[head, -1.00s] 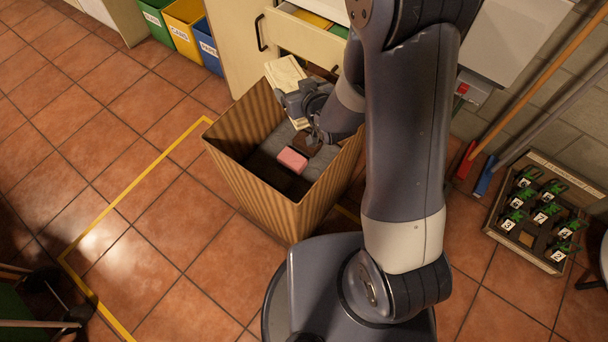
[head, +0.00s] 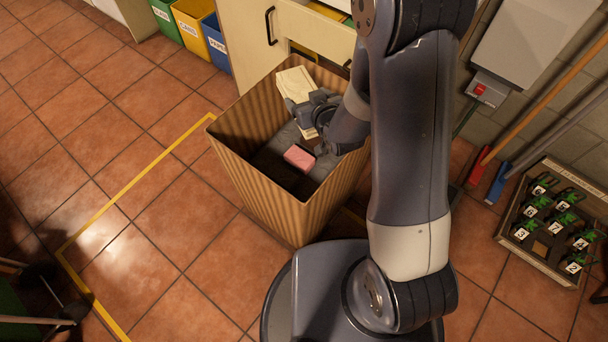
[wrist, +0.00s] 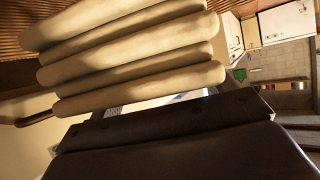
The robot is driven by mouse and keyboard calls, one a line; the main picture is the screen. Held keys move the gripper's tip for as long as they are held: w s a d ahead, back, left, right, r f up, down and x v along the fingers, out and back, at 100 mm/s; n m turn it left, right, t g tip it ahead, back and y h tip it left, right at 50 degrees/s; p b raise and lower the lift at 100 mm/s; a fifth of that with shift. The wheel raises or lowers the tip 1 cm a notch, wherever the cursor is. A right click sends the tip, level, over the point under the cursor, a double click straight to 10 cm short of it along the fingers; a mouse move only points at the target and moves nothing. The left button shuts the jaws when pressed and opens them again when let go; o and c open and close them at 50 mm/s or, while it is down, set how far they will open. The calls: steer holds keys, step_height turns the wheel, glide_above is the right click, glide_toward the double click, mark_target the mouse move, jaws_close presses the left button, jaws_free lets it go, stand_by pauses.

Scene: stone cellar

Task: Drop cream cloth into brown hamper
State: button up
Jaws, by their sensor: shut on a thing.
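The cream cloth (head: 297,86) is a folded stack, held at the far side of the brown hamper's opening in the head view. It fills the upper left of the wrist view (wrist: 130,60) as several thick folds. My gripper (head: 305,106) is shut on it; the fingertips are mostly hidden by the cloth and my wrist. The brown hamper (head: 262,190) is a tall, open, ribbed box standing on the floor. A pink block-like item (head: 299,158) and dark grey cloth-like contents lie inside it.
A cream cabinet with an open drawer (head: 313,27) stands right behind the hamper. Green, yellow and blue bins (head: 215,42) stand at the back left. A tray of numbered items (head: 548,232) and broom handles (head: 545,105) are at the right.

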steer(key=shift+r, duration=0.1)
steer(key=o, duration=1.2)
steer(key=v, duration=1)
steer(key=shift+s+d+r+p, duration=0.1)
steer(key=shift+s+d+p, duration=0.05)
steer(key=shift+s+p, duration=0.25)
steer(key=x, duration=1)
steer(key=shift+w+b, duration=0.1)
steer(key=shift+b, duration=0.25)
steer(key=r, duration=0.1)
steer(key=r+p, duration=0.2)
steer(key=shift+w+r, duration=0.15)
steer(key=shift+w, duration=0.15)
steer(key=shift+r, duration=0.55)
